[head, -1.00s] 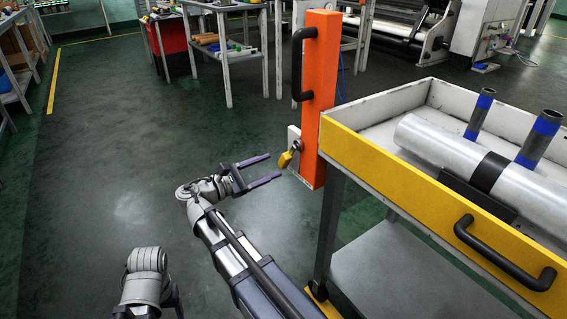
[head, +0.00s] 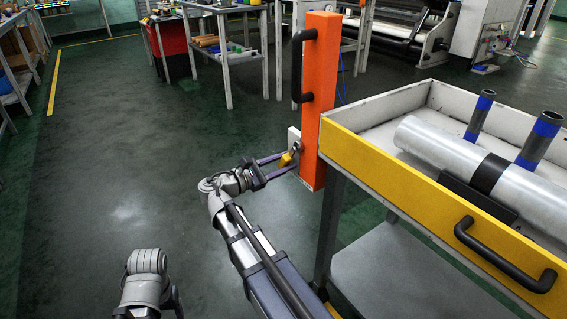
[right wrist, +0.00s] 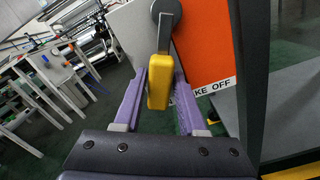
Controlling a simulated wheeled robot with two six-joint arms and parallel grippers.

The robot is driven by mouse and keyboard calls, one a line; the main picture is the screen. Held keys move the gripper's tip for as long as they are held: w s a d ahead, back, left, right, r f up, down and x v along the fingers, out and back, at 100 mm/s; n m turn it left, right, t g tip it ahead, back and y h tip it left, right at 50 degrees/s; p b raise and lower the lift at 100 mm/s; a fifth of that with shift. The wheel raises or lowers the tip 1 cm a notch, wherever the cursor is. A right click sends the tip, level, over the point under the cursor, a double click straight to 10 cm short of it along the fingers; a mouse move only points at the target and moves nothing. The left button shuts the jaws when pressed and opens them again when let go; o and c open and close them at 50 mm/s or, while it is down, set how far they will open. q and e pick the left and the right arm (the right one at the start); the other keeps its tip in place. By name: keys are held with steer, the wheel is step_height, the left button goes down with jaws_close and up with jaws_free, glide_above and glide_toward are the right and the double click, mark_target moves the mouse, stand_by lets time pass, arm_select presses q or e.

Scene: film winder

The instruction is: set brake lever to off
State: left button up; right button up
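The brake lever (head: 286,160) is a small yellow handle on a grey pivot, mounted on a pale plate beside the orange post (head: 321,100). In the right wrist view the yellow lever (right wrist: 159,82) hangs down from its pivot. A white label (right wrist: 212,92) at its lower right reads "KE OFF", its start hidden. My right gripper (head: 290,162) is open, its purple fingers on either side of the lever; I cannot tell whether they touch it. The right wrist view also shows my right gripper (right wrist: 160,78) around it. My left gripper is out of view; only part of that arm shows.
A yellow-fronted cart tray (head: 400,178) holding a metal roll (head: 450,150) stands right of the post. A black handle (head: 297,68) sticks out from the post above the lever. The floor to the left is clear.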

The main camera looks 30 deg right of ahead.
jaws_close()
stand_by(1.0)
